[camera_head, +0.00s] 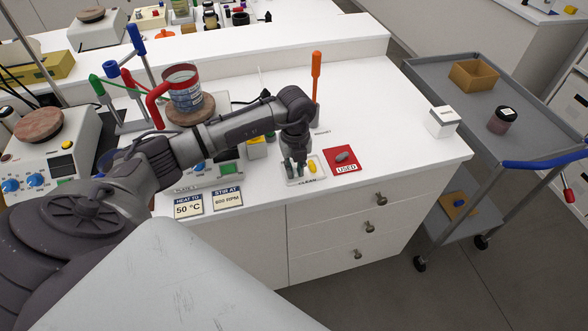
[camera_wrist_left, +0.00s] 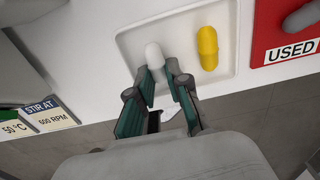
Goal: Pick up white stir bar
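The white stir bar (camera_wrist_left: 154,55) lies in a shallow white tray (camera_wrist_left: 130,42) in the left wrist view, just beyond my left fingertips. My left gripper (camera_wrist_left: 160,78) is open, its two green-padded fingers apart, with the near end of the bar at the gap between their tips. In the head view my left gripper (camera_head: 295,168) points down over the tray (camera_head: 318,172) labelled CLEAN, and it hides the white bar. My right gripper is in neither view.
A yellow stir bar (camera_wrist_left: 207,48) lies right of the white one in the tray. A red USED mat (camera_head: 334,156) with a grey stir bar (camera_head: 345,156) is beside it. An orange-handled tool (camera_head: 316,75) stands behind. The right countertop is mostly clear.

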